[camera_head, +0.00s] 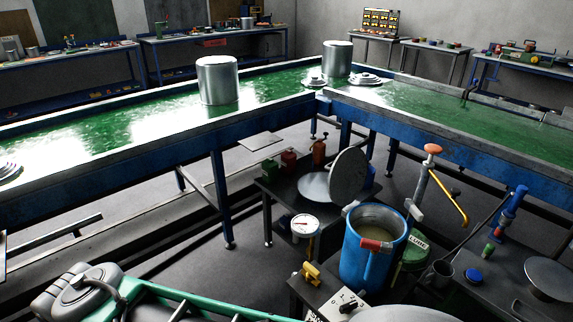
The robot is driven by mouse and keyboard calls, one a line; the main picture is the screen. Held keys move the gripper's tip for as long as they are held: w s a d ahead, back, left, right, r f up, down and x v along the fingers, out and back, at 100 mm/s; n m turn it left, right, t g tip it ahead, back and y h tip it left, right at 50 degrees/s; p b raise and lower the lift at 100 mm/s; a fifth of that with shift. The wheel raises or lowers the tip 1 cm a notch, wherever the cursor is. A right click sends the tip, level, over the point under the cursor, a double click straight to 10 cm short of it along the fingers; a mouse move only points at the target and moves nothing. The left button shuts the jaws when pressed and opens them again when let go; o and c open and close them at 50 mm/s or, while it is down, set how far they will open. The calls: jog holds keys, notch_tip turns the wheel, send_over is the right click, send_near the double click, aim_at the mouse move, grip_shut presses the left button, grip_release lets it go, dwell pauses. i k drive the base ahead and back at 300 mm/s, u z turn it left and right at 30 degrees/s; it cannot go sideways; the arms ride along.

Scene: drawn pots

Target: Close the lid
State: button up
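A blue cylindrical pot (360,262) stands open in the lower right of the head view. Pale, murky contents show inside it, and a red-handled fitting (376,246) is on its near side. A round dark grey lid (349,174) stands steeply tilted above and behind the pot's left rim, clear of the mouth. Whether a hinge joins it to the pot cannot be made out. No gripper can be made out in the head view.
A green-topped conveyor (130,116) with blue sides runs behind, carrying metal pots (218,80). A dial gauge (305,226), an orange-knobbed lever (432,150) and a yellow valve (312,274) crowd the pot. Grey floor (180,255) is open to the left.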

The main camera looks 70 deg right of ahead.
aim_at(349, 174)
jog(key=i, duration=0.8)
jog(key=z, duration=3.3)
jog(key=i, duration=0.45)
jog(key=z, duration=0.15)
jog(key=k, duration=0.45)
jog(key=u, duration=1.25)
jog(key=i, duration=1.05)
jog(key=u, duration=0.4)
